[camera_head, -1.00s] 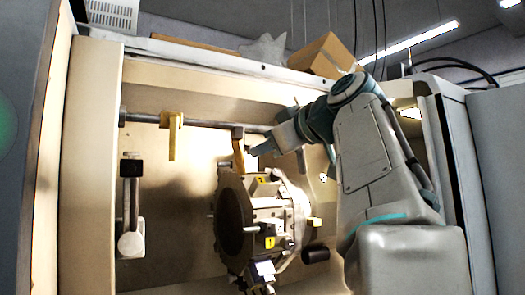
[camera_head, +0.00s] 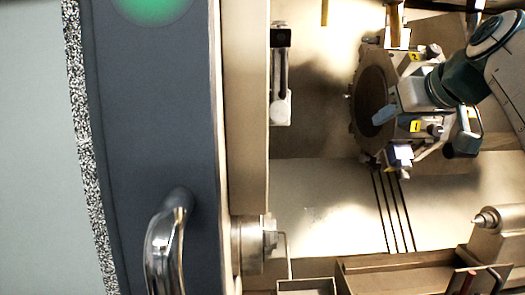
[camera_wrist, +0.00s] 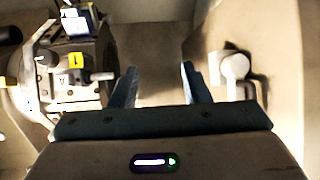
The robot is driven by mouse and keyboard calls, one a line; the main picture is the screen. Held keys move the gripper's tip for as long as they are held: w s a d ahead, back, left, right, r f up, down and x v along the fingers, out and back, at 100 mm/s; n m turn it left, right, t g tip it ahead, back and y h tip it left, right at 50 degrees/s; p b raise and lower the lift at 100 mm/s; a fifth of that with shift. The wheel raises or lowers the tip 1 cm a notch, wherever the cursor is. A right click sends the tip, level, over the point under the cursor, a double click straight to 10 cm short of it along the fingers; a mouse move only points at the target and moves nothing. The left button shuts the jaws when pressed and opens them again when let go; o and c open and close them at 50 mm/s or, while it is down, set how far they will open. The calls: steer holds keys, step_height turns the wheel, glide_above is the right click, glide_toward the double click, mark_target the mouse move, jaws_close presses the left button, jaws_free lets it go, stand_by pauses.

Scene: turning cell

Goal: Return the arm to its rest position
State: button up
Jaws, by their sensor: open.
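My gripper (camera_wrist: 157,86) is open and empty in the wrist view, its two dark fingers apart with nothing between them. In the head view my arm comes in from the upper right, and my gripper (camera_head: 384,113) is in front of the tool turret (camera_head: 368,92). I cannot tell the gap between them. The turret, a dark disc with yellow-marked tool blocks, also shows at the left of the wrist view (camera_wrist: 62,95).
The machine door with a metal handle (camera_head: 165,245) stands at the left. A white fixture (camera_head: 281,105) is on the back wall and also shows in the wrist view (camera_wrist: 235,68). A tailstock (camera_head: 498,228) and an open bin (camera_head: 305,287) are lower down. The sloped floor is clear.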

steer(key=s+a+f+g, duration=0.2)
steer(key=s+f, duration=0.3)
steer(key=f, duration=0.7)
steer(key=s+a+f+m+g+h, duration=0.1)
steer(key=s+a+f+g, duration=0.2)
steer(key=f, duration=0.9)
steer(key=s+a+f+m+g+h, duration=0.1)
steer(key=s+a+f+g, duration=0.2)
steer(key=s+f, duration=0.6)
step_height(320, 180, down, 3)
steer(key=shift+s+a+f, duration=0.1)
steer(key=shift+s+a, duration=0.1)
steer(key=shift+a, duration=0.7)
